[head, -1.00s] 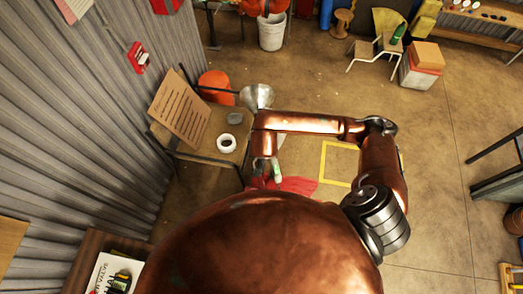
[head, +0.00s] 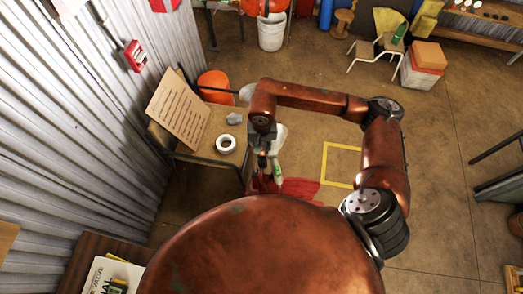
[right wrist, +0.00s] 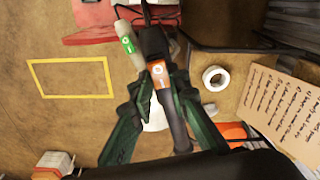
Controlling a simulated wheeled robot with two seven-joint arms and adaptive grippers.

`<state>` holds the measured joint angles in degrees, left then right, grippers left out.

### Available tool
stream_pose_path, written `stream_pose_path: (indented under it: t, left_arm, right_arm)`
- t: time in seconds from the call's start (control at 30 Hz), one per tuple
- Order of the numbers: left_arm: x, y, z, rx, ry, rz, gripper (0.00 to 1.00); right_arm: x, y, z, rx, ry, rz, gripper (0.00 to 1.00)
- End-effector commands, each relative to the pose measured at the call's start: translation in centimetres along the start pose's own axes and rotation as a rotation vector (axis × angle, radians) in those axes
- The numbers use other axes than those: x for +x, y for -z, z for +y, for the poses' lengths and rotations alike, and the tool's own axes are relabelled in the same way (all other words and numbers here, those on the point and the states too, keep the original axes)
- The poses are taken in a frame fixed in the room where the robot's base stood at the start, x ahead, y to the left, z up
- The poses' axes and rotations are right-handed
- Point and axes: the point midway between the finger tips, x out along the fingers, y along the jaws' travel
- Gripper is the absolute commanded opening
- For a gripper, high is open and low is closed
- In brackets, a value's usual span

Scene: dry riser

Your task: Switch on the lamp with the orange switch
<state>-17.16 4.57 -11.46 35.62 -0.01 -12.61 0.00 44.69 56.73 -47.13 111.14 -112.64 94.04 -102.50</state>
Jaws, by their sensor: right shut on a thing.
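In the right wrist view a dark handle-like switch body with an orange switch (right wrist: 158,74) sits between the green fingers of my right gripper (right wrist: 160,88). The right gripper is shut on this body, with the orange face turned to the camera. A pale body with a green switch (right wrist: 128,44) hangs just left of it; it also shows in the head view (head: 277,172). In the head view my right gripper (head: 263,163) points down beside the table, its grip partly hidden. A metal cone-shaped shade (head: 246,94), perhaps the lamp, is mostly hidden behind my arm. My left gripper is not in view.
A table holds a tape roll (head: 226,144) and a leaning board with writing (head: 180,110). A red mat-like patch (head: 300,188) lies below the gripper. A yellow floor square (head: 341,163) is to the right. A corrugated wall (head: 75,120) bounds the left.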

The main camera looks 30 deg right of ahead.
Motion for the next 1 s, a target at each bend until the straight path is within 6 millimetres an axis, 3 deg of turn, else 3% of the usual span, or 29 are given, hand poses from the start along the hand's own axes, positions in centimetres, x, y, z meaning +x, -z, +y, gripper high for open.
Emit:
stream_pose_path:
  t: [0.43,0.47,0.7,1.0]
  left_arm:
    - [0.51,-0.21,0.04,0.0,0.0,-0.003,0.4]
    - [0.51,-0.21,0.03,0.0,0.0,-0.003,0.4]
    - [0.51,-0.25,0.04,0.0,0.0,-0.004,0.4]
    - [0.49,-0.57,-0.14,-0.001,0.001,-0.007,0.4]
  right_arm:
    - [0.11,0.06,0.03,0.0,0.001,-0.046,0.0]
    - [0.1,0.06,0.03,0.0,0.001,-0.046,0.17]
    - [0.05,0.09,0.0,0.0,0.001,-0.044,0.33]
    - [-0.17,0.14,-0.02,0.0,0.002,-0.043,0.33]
